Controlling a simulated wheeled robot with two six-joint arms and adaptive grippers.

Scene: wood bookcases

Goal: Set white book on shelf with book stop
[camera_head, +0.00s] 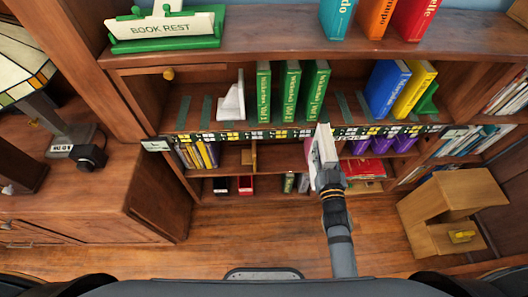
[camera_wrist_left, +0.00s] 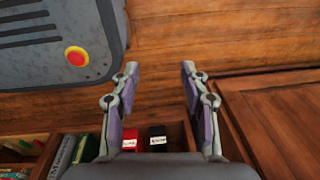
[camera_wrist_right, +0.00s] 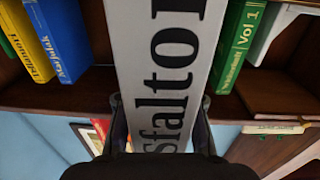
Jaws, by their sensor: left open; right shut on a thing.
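My right gripper (camera_head: 331,182) is shut on the white book (camera_head: 324,146), held in front of the bookcase. In the right wrist view the white book (camera_wrist_right: 165,60) stands between the fingers (camera_wrist_right: 160,115) with large black lettering on its face. Behind it is the shelf (camera_head: 225,126) with three green books (camera_head: 290,92) beside a white book stop (camera_head: 232,104). A blue book (camera_head: 386,88) and a yellow book (camera_head: 412,90) lean toward a green stop (camera_head: 428,99) on the right. My left gripper (camera_wrist_left: 159,76) is open and empty; it is out of the head view.
Dark strips (camera_head: 345,107) mark a gap between the green and blue books. A BOOK REST stand (camera_head: 163,28) and more books (camera_head: 376,18) are on the top shelf. A lamp (camera_head: 62,132) stands left. A wooden stand (camera_head: 452,205) is at right on the floor.

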